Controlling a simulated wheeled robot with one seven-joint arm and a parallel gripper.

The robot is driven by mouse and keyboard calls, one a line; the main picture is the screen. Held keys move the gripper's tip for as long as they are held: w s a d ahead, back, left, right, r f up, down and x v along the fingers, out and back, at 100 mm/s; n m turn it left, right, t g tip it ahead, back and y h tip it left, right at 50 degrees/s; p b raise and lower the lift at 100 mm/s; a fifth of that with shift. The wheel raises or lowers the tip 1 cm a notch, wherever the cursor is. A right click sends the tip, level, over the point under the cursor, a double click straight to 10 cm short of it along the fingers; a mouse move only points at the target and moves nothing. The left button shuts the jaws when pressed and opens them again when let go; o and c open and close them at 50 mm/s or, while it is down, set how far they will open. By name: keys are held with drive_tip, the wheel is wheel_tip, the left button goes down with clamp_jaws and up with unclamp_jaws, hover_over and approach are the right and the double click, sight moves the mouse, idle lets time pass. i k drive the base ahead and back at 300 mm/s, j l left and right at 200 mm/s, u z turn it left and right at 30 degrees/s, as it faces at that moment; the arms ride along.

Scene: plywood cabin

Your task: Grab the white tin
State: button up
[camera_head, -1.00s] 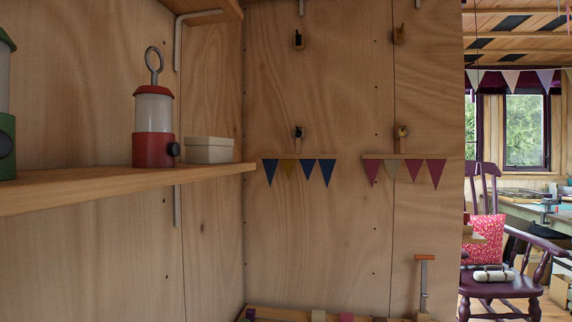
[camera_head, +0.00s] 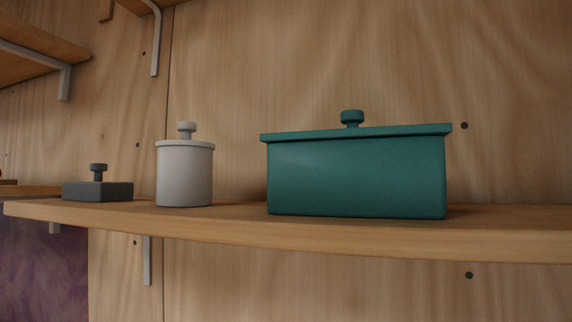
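The white tin (camera_head: 185,176) is a round, pale grey-white canister with a lid and a small knob on top. It stands upright on a wooden shelf (camera_head: 352,236), left of the middle in the head view. Its whole front shows and nothing covers it. My gripper is not in view.
A large teal lidded box (camera_head: 356,177) stands to the right of the tin, with a gap between them. A low dark grey lidded box (camera_head: 97,190) stands close to its left. Another shelf (camera_head: 38,48) with a metal bracket is at the upper left. A plywood wall is behind.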

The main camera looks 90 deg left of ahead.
sight(185, 166)
drive_tip(key=k+l+u, duration=0.2)
drive_tip(key=u, duration=0.15)
drive_tip(key=k+l+u, duration=0.15)
drive_tip(key=u, duration=3.4)
drive_tip(key=k+u, duration=0.3)
drive_tip(key=k, duration=0.15)
